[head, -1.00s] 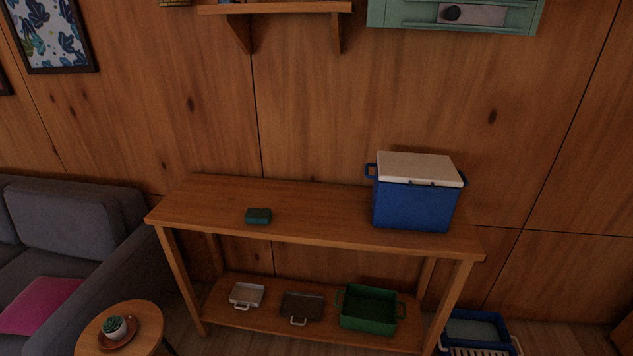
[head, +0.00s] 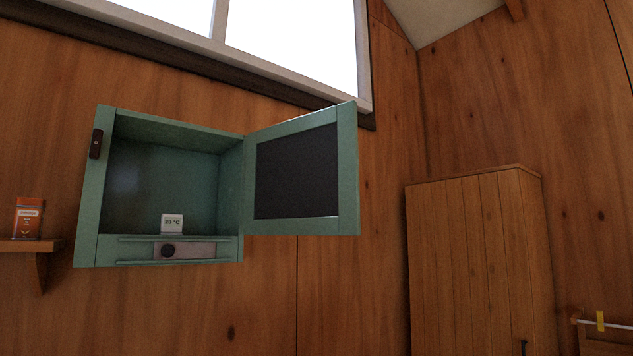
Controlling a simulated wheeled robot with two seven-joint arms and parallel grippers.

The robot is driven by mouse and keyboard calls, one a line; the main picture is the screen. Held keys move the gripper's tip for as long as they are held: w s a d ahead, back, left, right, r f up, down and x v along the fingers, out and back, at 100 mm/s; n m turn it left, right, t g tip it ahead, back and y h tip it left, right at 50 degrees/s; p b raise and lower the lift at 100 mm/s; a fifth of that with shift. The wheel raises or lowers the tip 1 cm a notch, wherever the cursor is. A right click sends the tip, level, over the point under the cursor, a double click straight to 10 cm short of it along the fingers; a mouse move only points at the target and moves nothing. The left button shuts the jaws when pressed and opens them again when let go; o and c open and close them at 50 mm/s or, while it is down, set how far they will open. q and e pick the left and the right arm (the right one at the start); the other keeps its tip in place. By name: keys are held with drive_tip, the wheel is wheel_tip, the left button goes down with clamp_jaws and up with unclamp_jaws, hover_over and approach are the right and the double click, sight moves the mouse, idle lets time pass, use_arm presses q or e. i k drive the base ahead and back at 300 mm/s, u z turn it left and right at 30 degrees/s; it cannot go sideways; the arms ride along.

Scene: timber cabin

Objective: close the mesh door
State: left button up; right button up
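The mesh door (head: 297,171) has a green frame around a dark panel. It stands wide open, swung out to the right from the green wall cabinet (head: 92,180), with its hinge side at the cabinet's right edge. A small dark fitting (head: 96,144) sits on the cabinet's left frame. Neither of my grippers is in view.
A small wooden shelf (head: 50,246) with an orange box (head: 28,218) is left of the cabinet. A tall wooden wardrobe (head: 475,265) stands to the right. A window (head: 290,35) is above. The space in front of the cabinet looks clear.

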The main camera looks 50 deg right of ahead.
sight(302, 176)
drive_tip(key=z, duration=2.45)
drive_tip(key=i, duration=2.6)
drive_tip(key=u, duration=3.45)
drive_tip(key=k, duration=1)
drive_tip(key=z, duration=0.1)
